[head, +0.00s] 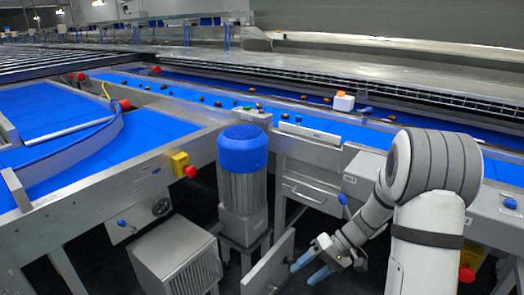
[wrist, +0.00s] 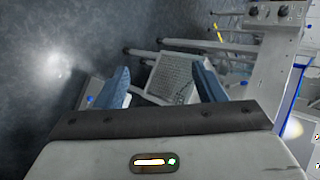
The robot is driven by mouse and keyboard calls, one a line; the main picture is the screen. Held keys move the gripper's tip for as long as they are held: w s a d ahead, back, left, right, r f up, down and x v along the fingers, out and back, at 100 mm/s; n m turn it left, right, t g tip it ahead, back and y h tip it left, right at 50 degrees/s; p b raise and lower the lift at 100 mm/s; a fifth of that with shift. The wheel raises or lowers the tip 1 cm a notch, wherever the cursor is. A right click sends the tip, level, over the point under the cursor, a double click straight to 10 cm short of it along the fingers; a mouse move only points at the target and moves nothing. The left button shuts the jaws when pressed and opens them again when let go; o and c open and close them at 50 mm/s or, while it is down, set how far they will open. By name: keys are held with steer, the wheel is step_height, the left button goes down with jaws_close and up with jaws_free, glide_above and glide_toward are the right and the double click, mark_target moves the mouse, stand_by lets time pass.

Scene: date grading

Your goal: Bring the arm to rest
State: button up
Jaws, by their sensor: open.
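My gripper (head: 310,268) hangs low at the end of my bent arm, in front of the conveyor frame and below belt height. Its two blue fingers are apart with nothing between them. In the wrist view my gripper (wrist: 163,88) is also open, and past the fingers show the dark floor (wrist: 60,60) and a grey vented box (wrist: 170,80). The fingers do not appear to touch anything.
Blue belts (head: 290,110) carry several brown dates and a small white-and-orange block (head: 343,102). A blue-capped motor (head: 243,165) and a grey vented cabinet (head: 176,258) stand left of my gripper. An open metal panel (head: 270,266) is close to its left. Red buttons (head: 190,172) stick out from the frames.

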steer(key=s+d+r+m+t+h+p, duration=0.1)
steer(key=s+r+h+p, duration=0.3)
steer(key=r, duration=1)
steer(key=s+d+r+t+h+p, duration=0.1)
steer(key=s+r+t+h+p, duration=0.3)
steer(key=s+r+p, duration=0.6)
step_height(320, 180, up, 5)
steer(key=shift+s+d+r+m+h, duration=0.2)
steer(key=shift+s+d+m+h, duration=0.2)
steer(key=shift+s+h, duration=0.45)
